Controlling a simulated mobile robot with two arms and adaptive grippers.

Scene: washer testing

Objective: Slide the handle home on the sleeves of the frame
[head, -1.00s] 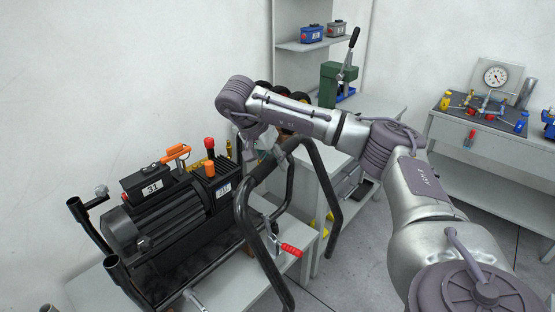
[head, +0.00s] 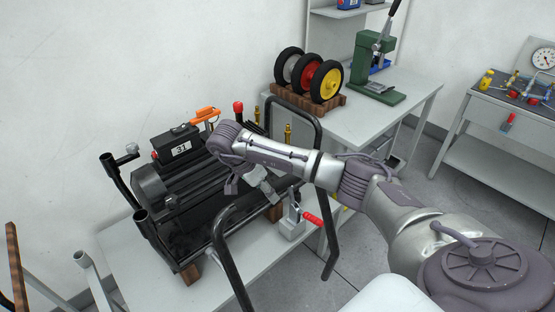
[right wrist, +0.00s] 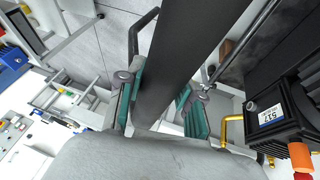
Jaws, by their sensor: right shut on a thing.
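The handle (head: 228,265) is a bent black tube. My right gripper (head: 268,190) is shut on its crossbar and holds it in front of the motor unit; the arm hides part of the bar. In the right wrist view the teal finger pads (right wrist: 160,100) lie on both sides of the black tube (right wrist: 190,50). The frame (head: 165,258) is black tubing around a dark motor. My left gripper is not in view.
The motor (head: 175,185) carries a "31" box and orange and red caps. A red-handled clamp (head: 312,219) stands near the handle. A black tube loop (head: 318,125) rises behind my arm. Wheels (head: 310,78) and a green press (head: 376,68) sit on the bench behind.

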